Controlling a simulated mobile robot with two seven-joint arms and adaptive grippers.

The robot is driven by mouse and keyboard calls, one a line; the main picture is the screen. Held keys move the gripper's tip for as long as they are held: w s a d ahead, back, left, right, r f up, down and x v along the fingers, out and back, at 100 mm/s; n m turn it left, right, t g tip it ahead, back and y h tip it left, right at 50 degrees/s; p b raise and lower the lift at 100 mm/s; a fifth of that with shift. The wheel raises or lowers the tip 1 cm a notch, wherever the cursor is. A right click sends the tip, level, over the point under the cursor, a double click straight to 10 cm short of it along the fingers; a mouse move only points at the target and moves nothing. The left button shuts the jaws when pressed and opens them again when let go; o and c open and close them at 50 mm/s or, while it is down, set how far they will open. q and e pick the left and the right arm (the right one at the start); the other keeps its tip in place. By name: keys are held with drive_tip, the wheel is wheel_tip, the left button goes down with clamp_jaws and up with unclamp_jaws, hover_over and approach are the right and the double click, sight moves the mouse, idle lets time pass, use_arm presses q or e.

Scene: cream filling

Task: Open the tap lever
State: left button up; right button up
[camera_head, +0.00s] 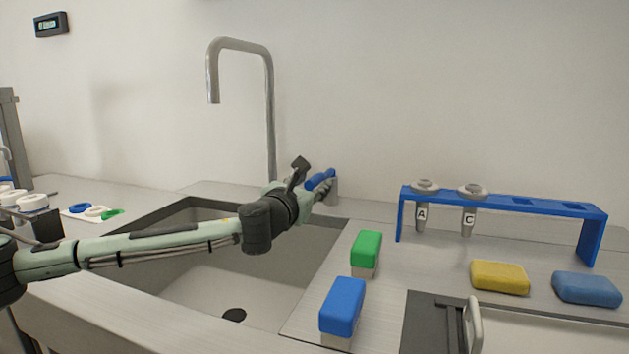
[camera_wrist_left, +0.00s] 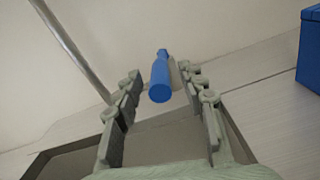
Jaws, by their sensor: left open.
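The tap lever (camera_head: 320,179) is a blue handle on a short grey post behind the sink's right rear corner. The tall grey tap spout (camera_head: 270,110) rises to its left and hooks over the sink. My left gripper (camera_head: 322,193) is at the lever, its fingers partly hidden by my wrist in the head view. In the left wrist view the open fingers (camera_wrist_left: 160,112) stand on either side, and the blue lever (camera_wrist_left: 160,78) shows between and beyond them, its round end facing me. I cannot tell contact, but gaps show on both sides. My right gripper is not in view.
The sink basin (camera_head: 200,270) lies under my left arm. Right of it stand a green-topped block (camera_head: 367,249) and a blue-topped block (camera_head: 342,305). A blue rack (camera_head: 540,204) holds tubes A and C. Yellow (camera_head: 500,277) and blue (camera_head: 587,289) sponges lie before it.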

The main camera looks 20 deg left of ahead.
use_arm(q)
drive_tip(key=shift+w, duration=0.85)
clamp_jaws()
